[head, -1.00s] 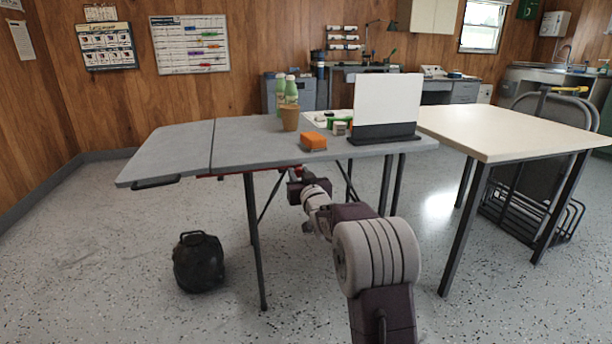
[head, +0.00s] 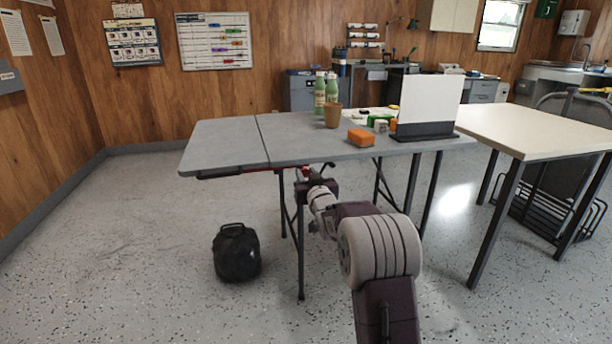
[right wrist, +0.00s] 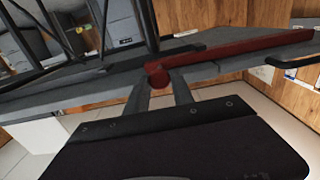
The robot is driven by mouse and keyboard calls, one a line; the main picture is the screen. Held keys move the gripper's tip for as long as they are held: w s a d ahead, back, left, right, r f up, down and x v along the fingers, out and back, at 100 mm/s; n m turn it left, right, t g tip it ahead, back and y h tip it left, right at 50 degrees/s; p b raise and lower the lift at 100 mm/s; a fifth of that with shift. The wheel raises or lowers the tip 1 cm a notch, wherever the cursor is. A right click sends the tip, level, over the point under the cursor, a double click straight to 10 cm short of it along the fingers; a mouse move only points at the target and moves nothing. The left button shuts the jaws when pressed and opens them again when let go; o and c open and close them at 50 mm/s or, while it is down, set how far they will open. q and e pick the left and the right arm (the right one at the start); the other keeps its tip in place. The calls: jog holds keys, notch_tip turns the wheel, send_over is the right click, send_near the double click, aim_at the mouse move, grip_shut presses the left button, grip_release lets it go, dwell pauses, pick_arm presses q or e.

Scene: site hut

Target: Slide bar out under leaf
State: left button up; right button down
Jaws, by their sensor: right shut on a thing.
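The grey folding table (head: 310,142) has a leaf (head: 222,142) at its left, past a seam. The leaf looks level with the rest of the top. A red bar (head: 256,171) shows as a thin strip under the front edge near the seam. In the right wrist view the red bar (right wrist: 240,48) runs along the table's underside towards the right. My right gripper (head: 304,174) is under the table's front edge, right of the seam. In the right wrist view its fingers (right wrist: 160,82) are shut on the bar's round red knob. My left gripper is out of view.
Green bottles (head: 326,95), a brown cup (head: 332,116), an orange block (head: 361,138) and a white panel (head: 428,100) stand on the table. A black round bag (head: 237,253) lies on the floor. A cream table (head: 540,128) stands right. Floor at left is clear.

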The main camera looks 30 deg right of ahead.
jog(key=shift+a+f, duration=0.1)
jog(key=shift+a, duration=0.15)
jog(key=c, duration=1.5)
grip_release()
jog(key=o, duration=0.4)
jog(key=shift+w+a, duration=0.1)
jog(key=shift+a, duration=0.05)
